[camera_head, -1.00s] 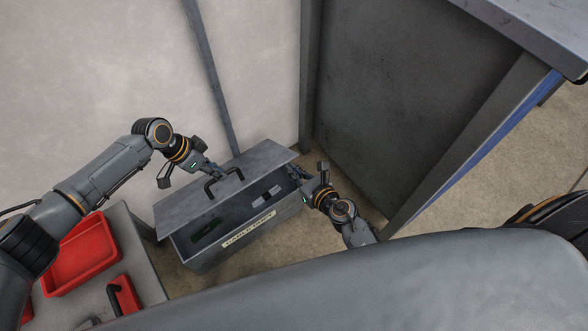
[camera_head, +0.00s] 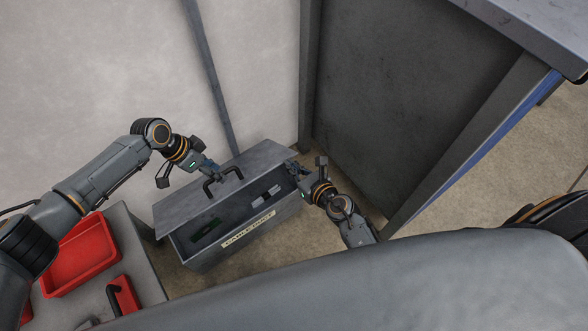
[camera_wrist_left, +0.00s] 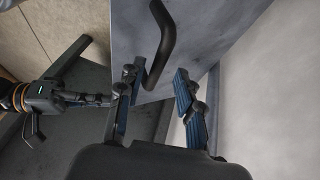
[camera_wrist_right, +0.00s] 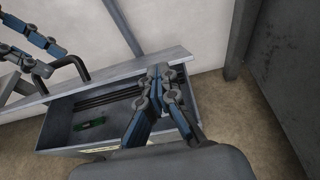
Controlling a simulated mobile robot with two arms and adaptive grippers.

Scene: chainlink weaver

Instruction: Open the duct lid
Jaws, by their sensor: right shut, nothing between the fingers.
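The cable duct (camera_head: 205,261) is a grey box on the floor with a label on its front. Its grey lid (camera_head: 257,160) lies off toward the wall, leaving the front of the inside uncovered. The lid has a black handle (camera_head: 208,187), also seen in the left wrist view (camera_wrist_left: 165,42). My left gripper (camera_head: 212,172) is beside the handle; its fingers (camera_wrist_left: 157,78) are apart, with nothing visibly gripped. My right gripper (camera_head: 292,168) is at the duct's right end, close to the lid edge. Its fingers (camera_wrist_right: 158,72) are together and empty; contact with the lid is unclear.
A green item (camera_wrist_right: 90,125) lies inside the duct, with dark bars behind it. A table with red trays (camera_head: 85,255) stands at the left. A dark cabinet panel (camera_head: 400,90) stands close at the right. The wall is right behind the duct.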

